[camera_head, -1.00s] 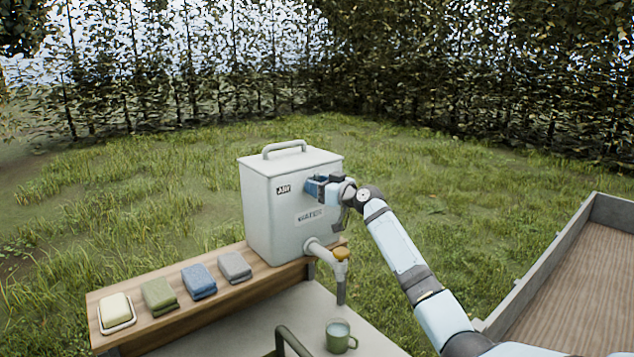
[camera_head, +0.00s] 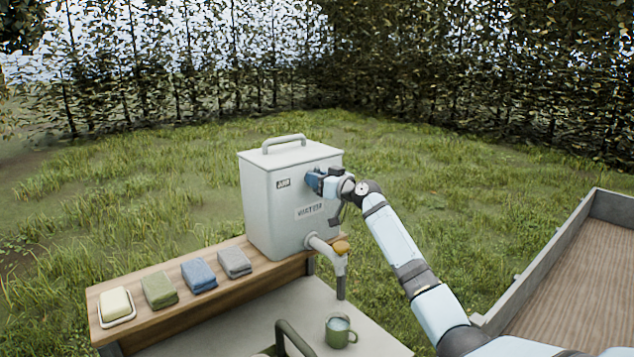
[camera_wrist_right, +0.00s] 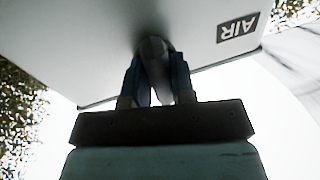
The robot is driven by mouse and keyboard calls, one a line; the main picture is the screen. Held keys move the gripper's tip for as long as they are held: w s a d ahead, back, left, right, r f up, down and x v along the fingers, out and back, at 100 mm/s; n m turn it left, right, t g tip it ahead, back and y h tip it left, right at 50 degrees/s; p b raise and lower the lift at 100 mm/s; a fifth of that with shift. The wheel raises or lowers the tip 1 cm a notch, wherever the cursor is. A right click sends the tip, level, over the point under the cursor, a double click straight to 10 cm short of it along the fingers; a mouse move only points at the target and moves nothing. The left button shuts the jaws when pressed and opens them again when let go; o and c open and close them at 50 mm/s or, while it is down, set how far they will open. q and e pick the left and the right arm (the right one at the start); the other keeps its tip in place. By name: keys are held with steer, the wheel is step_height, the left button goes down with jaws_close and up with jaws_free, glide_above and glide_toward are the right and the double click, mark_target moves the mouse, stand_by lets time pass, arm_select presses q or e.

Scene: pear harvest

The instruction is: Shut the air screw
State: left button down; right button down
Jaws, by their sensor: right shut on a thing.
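The white water container (camera_head: 275,205) stands on the wooden shelf, with an "AIR" label on its front that also shows in the right wrist view (camera_wrist_right: 238,28). My right gripper (camera_head: 312,181) is at the upper right of the container's front. In the right wrist view its two fingers (camera_wrist_right: 155,80) are closed around a grey knob, the air screw (camera_wrist_right: 153,58), against the container wall. In the head view the gripper hides the screw. How far the screw is turned cannot be told. My left gripper is not in view.
Folded cloths (camera_head: 198,275) and a soap dish (camera_head: 116,307) line the wooden shelf (camera_head: 230,300). A wooden-floored trailer bed (camera_head: 570,285) is at right.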

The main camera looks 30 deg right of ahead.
steer(key=shift+f+m+t+b, duration=0.2)
steer(key=shift+m+t+b, duration=0.1)
steer(key=shift+m+b, duration=1.05)
steer(key=shift+m, duration=0.75)
steer(key=m+t, duration=0.1)
steer(key=m, duration=0.3)
steer(key=shift+r+h, duration=0.1)
steer(key=shift+h, duration=0.2)
steer(key=m+h+p, duration=0.1)
steer(key=m, duration=0.4)
steer(key=shift+r+t, duration=0.1)
steer(key=shift+t, duration=0.3)
steer(key=m+h+p, duration=0.1)
steer(key=m+p, duration=0.1)
steer(key=m, duration=0.2)
steer(key=shift+m+h+p, duration=0.3)
steer(key=shift+m+p, duration=0.15)
steer(key=shift+m, duration=0.75)
